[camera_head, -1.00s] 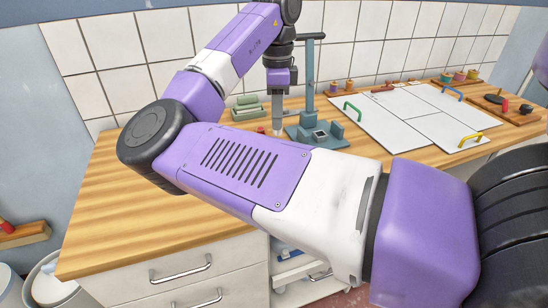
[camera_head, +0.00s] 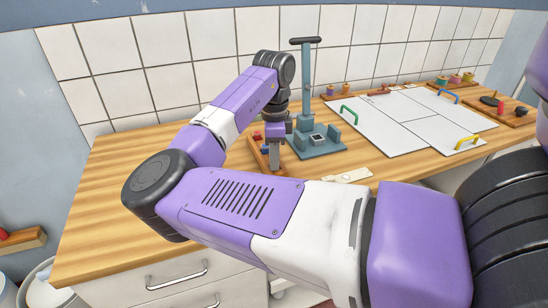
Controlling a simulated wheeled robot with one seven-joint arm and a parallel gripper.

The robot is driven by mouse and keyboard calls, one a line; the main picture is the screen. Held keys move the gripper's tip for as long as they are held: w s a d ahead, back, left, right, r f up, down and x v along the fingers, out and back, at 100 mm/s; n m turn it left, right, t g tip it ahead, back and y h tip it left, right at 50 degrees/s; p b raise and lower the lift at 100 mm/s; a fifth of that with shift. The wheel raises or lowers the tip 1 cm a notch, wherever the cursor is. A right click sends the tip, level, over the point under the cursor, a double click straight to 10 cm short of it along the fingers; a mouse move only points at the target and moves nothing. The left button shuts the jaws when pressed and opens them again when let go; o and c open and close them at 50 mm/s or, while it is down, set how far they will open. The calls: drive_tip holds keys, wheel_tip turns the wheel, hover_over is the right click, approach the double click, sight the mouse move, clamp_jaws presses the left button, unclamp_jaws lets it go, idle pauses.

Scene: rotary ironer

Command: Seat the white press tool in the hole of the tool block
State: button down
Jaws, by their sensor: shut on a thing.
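My gripper (camera_head: 274,155) points down just left of the teal lever press, low over the counter. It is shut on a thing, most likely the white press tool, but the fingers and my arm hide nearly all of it. A wooden block (camera_head: 257,153) with small red and dark pieces stands right beside the gripper, on its left; it looks like the tool block. I cannot make out its hole, or whether the held tool touches it.
The teal press (camera_head: 306,100) stands on a base with a dark square recess, close right of the gripper. A pale flat piece (camera_head: 347,175) lies in front of it. White boards (camera_head: 405,120) with coloured handles lie to the right. The counter's left side (camera_head: 125,185) is bare.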

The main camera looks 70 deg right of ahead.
drive_tip(key=shift+f, duration=0.1)
drive_tip(key=c, duration=1.3)
unclamp_jaws()
wheel_tip(320, 180, up, 12)
drive_tip(key=shift+r, duration=0.15)
